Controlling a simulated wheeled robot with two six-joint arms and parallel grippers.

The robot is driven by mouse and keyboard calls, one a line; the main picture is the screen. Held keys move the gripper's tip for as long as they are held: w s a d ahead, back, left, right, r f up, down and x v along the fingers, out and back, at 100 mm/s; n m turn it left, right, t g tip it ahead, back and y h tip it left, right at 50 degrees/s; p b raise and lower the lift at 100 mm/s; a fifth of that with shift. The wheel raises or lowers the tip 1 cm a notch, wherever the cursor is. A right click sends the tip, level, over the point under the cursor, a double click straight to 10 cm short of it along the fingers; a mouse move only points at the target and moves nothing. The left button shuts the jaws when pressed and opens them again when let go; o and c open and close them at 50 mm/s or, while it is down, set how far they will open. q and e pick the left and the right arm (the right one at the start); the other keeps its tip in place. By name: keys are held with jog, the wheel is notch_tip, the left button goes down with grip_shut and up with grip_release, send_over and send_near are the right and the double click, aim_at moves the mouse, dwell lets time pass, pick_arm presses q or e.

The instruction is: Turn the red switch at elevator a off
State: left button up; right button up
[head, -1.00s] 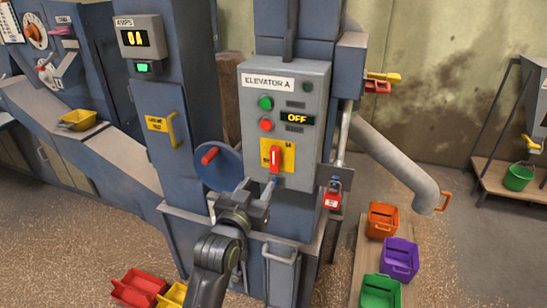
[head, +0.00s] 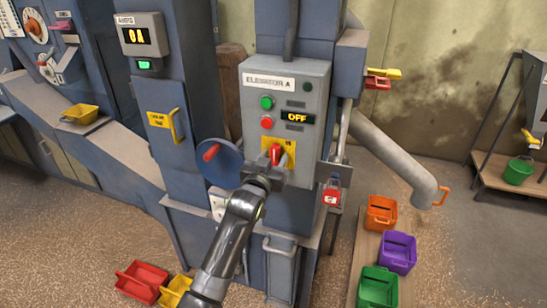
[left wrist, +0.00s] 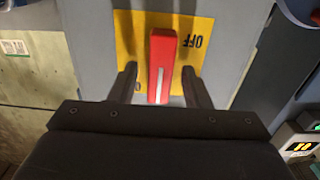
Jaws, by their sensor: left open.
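The elevator A control box (head: 318,90) is grey, with a display reading OFF (head: 297,118). Low on its front is a yellow plate (head: 290,160) with a red switch handle (head: 276,153), partly hidden by my left gripper (head: 272,175). In the left wrist view, the red handle (left wrist: 162,60) has a white line and stands upright on the yellow plate (left wrist: 203,60), where an upside-down OFF shows to its right. My left gripper (left wrist: 160,82) is open with one finger on each side of the handle, gaps visible. My right gripper is out of view.
A green button (head: 267,102) and a red button (head: 267,122) sit above the switch.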

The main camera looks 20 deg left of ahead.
pick_arm(q)
jog(key=shift+c, duration=0.3)
grip_shut()
jog(key=shift+n, duration=0.3)
jog(key=n, duration=0.3)
jog(key=shift+a+n, duration=0.15)
jog(key=shift+n, duration=0.15)
jog(key=n, duration=0.4)
jog(key=shift+a+f+n, duration=0.1)
jog(key=shift+n, duration=0.2)
jog(key=n, duration=0.4)
jog(key=shift+a+f, duration=0.1)
jog(key=shift+f, duration=0.05)
jog(key=n, duration=0.5)
jog(key=shift+f, duration=0.15)
